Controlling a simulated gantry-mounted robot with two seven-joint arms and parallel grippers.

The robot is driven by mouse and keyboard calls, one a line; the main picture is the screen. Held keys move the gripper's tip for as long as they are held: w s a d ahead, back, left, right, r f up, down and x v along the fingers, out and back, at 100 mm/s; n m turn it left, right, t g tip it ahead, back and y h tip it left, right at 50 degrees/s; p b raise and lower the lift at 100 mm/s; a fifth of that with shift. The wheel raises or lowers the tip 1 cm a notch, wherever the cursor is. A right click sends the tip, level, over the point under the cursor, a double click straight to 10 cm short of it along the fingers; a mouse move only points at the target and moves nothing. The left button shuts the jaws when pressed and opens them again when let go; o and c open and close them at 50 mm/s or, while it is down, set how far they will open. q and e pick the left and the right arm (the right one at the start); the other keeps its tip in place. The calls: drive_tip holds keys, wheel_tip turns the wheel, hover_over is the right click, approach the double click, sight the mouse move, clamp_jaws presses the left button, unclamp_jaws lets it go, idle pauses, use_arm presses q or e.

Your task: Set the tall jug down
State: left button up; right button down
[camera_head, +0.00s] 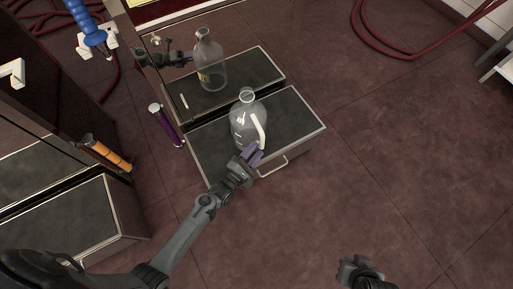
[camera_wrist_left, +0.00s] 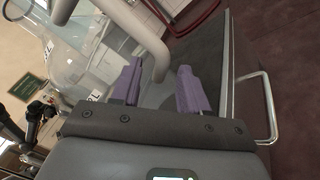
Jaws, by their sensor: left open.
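A clear tall jug (camera_head: 240,128) with a pale handle stands upright on the dark top of a pulled-out drawer (camera_head: 298,122). My left gripper (camera_head: 254,153) is open at the jug's handle side, low by the handle. In the left wrist view its two purple fingers (camera_wrist_left: 160,88) are apart, and the jug's handle (camera_wrist_left: 150,40) reaches down between or just beyond them. The clear body of the jug (camera_wrist_left: 68,50) fills the left of that view. My right gripper (camera_head: 352,268) is low at the front right, away from the jug; its fingers are too small to read.
The shiny cabinet front behind mirrors the jug (camera_head: 210,66) and my gripper. A purple cylinder (camera_head: 167,126) stands left of the drawer, an orange one (camera_head: 107,155) by the left cabinet. The drawer has a metal handle (camera_head: 273,169).

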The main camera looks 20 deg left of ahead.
use_arm(q)
drive_tip(key=p+v, duration=0.4)
drive_tip(key=v, duration=0.5)
drive_tip(key=s+a+r+m+g+y, duration=0.1)
drive_tip(key=s+r+m+g, duration=0.6)
drive_tip(key=m, duration=0.5)
drive_tip(key=s+a+r+m+g+y, duration=0.1)
drive_tip(key=s+r+m+g+y, duration=0.1)
drive_tip(key=s+r+m+g, duration=0.5)
drive_tip(key=s+r+m, duration=0.1)
drive_tip(key=r+m, duration=0.1)
drive_tip(key=m, duration=0.3)
drive_tip(key=shift+a+g+y, duration=0.25)
drive_tip(key=shift+g+y, duration=0.05)
drive_tip(key=shift+r, duration=0.1)
wheel_tip(320, 180, up, 66)
drive_tip(key=p, duration=6.6)
